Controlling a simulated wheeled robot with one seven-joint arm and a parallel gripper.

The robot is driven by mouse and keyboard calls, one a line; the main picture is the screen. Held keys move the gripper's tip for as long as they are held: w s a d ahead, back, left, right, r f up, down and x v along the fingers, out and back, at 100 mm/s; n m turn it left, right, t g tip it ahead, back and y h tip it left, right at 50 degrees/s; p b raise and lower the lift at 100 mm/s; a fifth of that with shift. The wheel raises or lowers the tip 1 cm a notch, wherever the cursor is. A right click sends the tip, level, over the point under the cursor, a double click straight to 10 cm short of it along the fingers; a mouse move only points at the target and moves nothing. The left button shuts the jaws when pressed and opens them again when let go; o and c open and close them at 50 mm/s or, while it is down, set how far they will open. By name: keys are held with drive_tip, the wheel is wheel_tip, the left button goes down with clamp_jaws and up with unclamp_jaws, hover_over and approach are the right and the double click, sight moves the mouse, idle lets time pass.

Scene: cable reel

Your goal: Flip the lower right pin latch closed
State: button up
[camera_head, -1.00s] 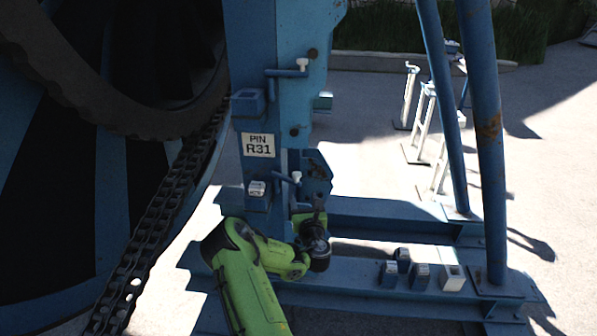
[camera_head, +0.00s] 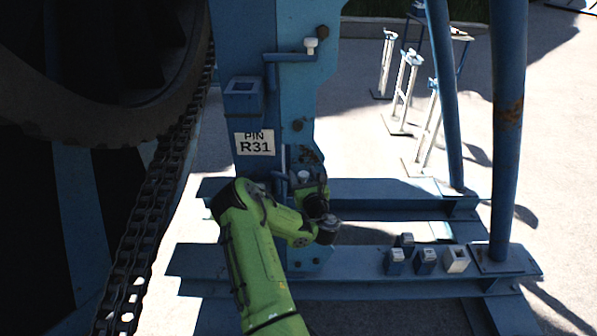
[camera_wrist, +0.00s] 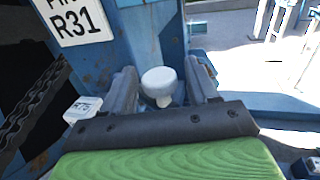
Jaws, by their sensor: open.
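The lower pin latch is a blue bent rod with a white knob (camera_head: 303,175), on the blue post below the PIN R31 plate (camera_head: 255,143). The knob also shows in the wrist view (camera_wrist: 162,82), upright between my two dark fingers. My gripper (camera_head: 308,186) is at this latch, with its jaws open (camera_wrist: 160,88) and one finger on each side of the knob. I cannot tell whether either finger touches it. Much of the latch rod is hidden by my gripper. A second latch with a white knob (camera_head: 311,44) sits higher on the post.
A blue socket box (camera_head: 244,92) juts from the post above the plate. A chain (camera_head: 150,230) and large reel are at left. Several small blocks (camera_head: 425,260) stand on the lower beam (camera_head: 345,262). Slanted blue poles (camera_head: 508,130) rise at right; white stands (camera_head: 403,90) are behind.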

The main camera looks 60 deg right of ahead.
drive_tip(key=shift+s+a, duration=0.1)
drive_tip(key=shift+s, duration=0.1)
drive_tip(key=shift+c, duration=0.5)
drive_tip(key=shift+w, duration=0.15)
clamp_jaws()
